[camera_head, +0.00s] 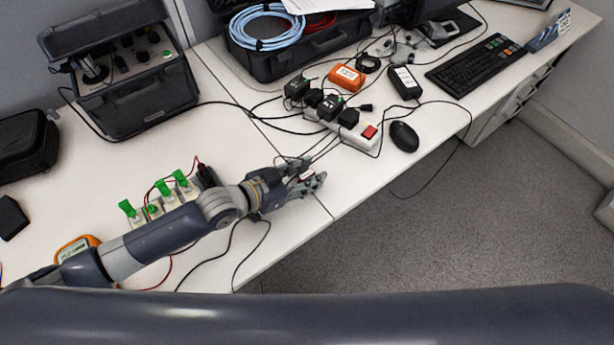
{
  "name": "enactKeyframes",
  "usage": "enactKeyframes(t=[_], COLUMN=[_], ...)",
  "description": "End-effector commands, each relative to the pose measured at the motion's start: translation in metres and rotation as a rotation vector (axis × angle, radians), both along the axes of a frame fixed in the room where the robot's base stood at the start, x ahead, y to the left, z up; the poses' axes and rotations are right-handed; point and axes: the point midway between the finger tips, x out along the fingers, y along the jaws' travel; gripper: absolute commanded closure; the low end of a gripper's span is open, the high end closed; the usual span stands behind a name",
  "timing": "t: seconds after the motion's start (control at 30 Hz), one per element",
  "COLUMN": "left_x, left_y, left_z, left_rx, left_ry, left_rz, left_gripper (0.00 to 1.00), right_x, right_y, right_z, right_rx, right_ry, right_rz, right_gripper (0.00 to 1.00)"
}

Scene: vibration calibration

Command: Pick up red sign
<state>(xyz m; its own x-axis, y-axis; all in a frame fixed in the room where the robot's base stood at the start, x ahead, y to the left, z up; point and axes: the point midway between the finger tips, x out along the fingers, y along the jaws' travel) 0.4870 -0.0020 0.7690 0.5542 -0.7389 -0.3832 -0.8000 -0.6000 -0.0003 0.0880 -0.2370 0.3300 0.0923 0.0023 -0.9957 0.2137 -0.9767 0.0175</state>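My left gripper (308,174) reaches in from the left over the white table, near its front edge. Its two fingers stand apart. A small reddish-white thing (306,177) shows between or beneath the fingers, mostly hidden; it may be the red sign, but I cannot tell for sure, nor whether the fingers touch it. An orange-red block with a white label (346,78) lies farther back, behind the power strip, apart from the gripper. My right gripper is not in view.
A power strip (365,137) with black adapters and cables lies beyond the gripper. A mouse (404,137) and keyboard (476,66) are to the right. Green-clipped terminals (152,208) stand behind my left forearm. Open cases (130,85) stand at the back left. The table's front edge (331,218) is close.

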Motion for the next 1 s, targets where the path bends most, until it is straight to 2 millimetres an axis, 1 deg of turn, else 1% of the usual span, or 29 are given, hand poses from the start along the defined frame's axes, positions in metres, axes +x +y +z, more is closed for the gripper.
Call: enactKeyframes(t=[0.17, 0.2, 0.23, 0.27, 0.3, 0.33, 0.77, 0.87, 0.97, 1.0], left_x=[0.0, 0.0, 0.0, 0.0, 0.0, 0.0, 0.0, 0.0, 0.0, 0.0], left_y=[0.0, 0.0, 0.0, 0.0, 0.0, 0.0, 0.0, 0.0, 0.0, -0.001], left_z=[0.0, 0.0, 0.0, 0.0, 0.0, 0.0, 0.003, 0.009, 0.022, 0.029], left_rx=[0.0, 0.0, 0.0, 0.0, 0.0, 0.0, -0.001, -0.002, -0.002, -0.002], left_ry=[0.0, 0.0, 0.0, 0.0, 0.0, 0.0, 0.0, -0.001, -0.004, -0.004], left_rz=[0.0, 0.0, 0.0, 0.0, 0.0, 0.0, -0.001, -0.001, -0.002, -0.002], left_gripper=[0.63, 0.68, 0.75, 0.81, 0.91, 0.94, 0.94, 0.94, 0.94, 0.94], right_x=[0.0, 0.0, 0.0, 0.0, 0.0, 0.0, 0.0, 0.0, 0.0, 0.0], right_y=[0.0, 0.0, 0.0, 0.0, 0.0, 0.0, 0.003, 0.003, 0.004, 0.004], right_z=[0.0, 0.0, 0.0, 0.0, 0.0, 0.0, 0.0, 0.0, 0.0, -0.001], right_rx=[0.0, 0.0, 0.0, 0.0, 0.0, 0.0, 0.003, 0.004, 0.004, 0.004], right_ry=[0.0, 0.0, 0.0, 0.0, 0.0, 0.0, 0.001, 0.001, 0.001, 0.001], right_rz=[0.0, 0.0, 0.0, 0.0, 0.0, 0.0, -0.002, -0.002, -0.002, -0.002], right_gripper=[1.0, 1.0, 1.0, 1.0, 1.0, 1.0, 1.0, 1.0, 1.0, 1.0])
